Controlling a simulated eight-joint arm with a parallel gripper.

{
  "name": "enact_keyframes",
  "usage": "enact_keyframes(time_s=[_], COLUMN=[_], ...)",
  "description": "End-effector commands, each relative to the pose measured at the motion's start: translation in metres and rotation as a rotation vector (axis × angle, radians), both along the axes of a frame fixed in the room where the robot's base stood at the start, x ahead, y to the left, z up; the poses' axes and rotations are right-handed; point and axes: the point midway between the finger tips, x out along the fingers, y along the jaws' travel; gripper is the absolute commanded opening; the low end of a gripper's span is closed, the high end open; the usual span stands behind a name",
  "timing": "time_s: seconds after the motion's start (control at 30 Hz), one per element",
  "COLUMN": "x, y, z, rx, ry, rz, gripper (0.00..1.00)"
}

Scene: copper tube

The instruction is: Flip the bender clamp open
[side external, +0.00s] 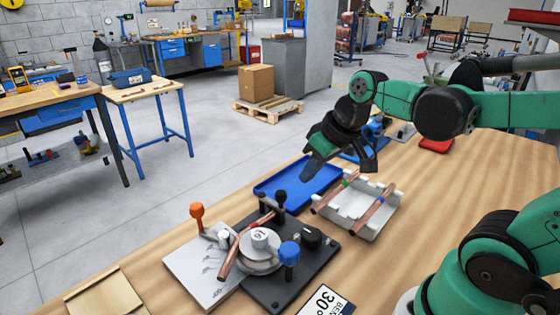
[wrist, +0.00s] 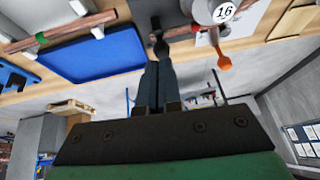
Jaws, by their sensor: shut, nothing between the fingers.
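The tube bender (side external: 260,240) stands on a dark base beside a light grey plate, with a round die marked 16. A copper tube (side external: 231,258) lies across it. Its levers have an orange knob (side external: 197,211), a black knob (side external: 281,197) and a blue knob (side external: 290,251); I cannot tell for sure which is the clamp's. My gripper (side external: 310,174) is above the blue tray, behind and right of the bender. In the wrist view my gripper (wrist: 159,66) is shut and empty, its tips pointing toward the black knob (wrist: 161,48); the orange knob (wrist: 224,63) is to the right.
A blue tray (side external: 265,189) lies behind the bender. A white rack (side external: 382,222) with copper tubes stands to its right. A card marked 30 (side external: 325,301) lies in front. A wooden board (side external: 106,297) is at the table's left front. Bare table lies right of the rack.

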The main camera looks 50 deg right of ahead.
Motion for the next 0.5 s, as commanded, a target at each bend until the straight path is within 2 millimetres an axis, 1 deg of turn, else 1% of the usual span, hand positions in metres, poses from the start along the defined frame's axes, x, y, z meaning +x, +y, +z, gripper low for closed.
enact_keyframes(time_s=[0.03, 0.17, 0.3, 0.4, 0.5], x=[0.005, 0.012, 0.017, 0.017, 0.016], y=[-0.013, -0.043, -0.075, -0.094, -0.108], z=[0.002, 0.006, 0.010, 0.012, 0.013], rx=[0.031, 0.134, 0.244, 0.303, 0.340], ry=[0.030, 0.083, 0.079, 0.055, 0.028], rz=[-0.004, 0.040, 0.102, 0.146, 0.179], gripper=[0.00, 0.00, 0.00, 0.00, 0.00])
